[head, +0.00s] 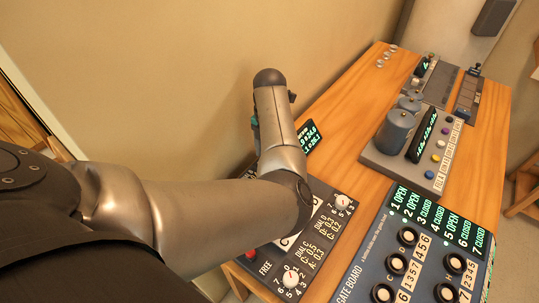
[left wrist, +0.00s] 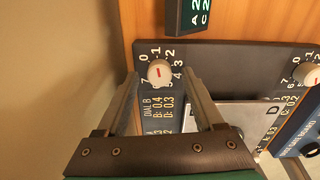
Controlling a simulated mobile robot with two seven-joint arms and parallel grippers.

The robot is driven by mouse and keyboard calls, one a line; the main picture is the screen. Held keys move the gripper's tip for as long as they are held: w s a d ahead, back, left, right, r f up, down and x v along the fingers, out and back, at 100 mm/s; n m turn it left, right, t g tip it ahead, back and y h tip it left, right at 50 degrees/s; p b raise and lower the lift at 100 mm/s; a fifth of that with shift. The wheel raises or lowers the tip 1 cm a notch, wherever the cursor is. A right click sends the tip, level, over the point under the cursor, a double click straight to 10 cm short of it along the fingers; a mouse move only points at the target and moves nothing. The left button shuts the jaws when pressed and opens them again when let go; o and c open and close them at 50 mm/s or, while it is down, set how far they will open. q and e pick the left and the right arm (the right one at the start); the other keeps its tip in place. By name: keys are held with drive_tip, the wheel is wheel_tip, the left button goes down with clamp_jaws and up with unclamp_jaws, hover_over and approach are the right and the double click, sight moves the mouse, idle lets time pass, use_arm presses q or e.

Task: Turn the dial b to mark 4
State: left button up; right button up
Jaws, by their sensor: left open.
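Dial b (left wrist: 160,72) is a round white knob with a short red line, on a dark panel (left wrist: 235,58) with numbers around it. A "DIAL B" label is printed beside it in the left wrist view. The red line lies roughly level in the picture; I cannot tell surely which number it points to. My left gripper (left wrist: 161,76) is open, its fingertips on either side of the knob; I cannot tell whether they touch it. In the head view my left arm hides dial b and the fingers. My right gripper is not in view.
A second white dial (left wrist: 307,73) sits to the right on the panel; dials also show in the head view, upper (head: 342,201) and lower (head: 291,278). A green-lit display (head: 311,134) stands behind. A gate board (head: 378,262) and a device with grey cylinders (head: 395,130) share the wooden table (head: 345,98).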

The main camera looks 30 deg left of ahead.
use_arm(q)
drive_tip(key=shift+f, duration=0.35)
drive_tip(key=shift+c, duration=0.3)
clamp_jaws()
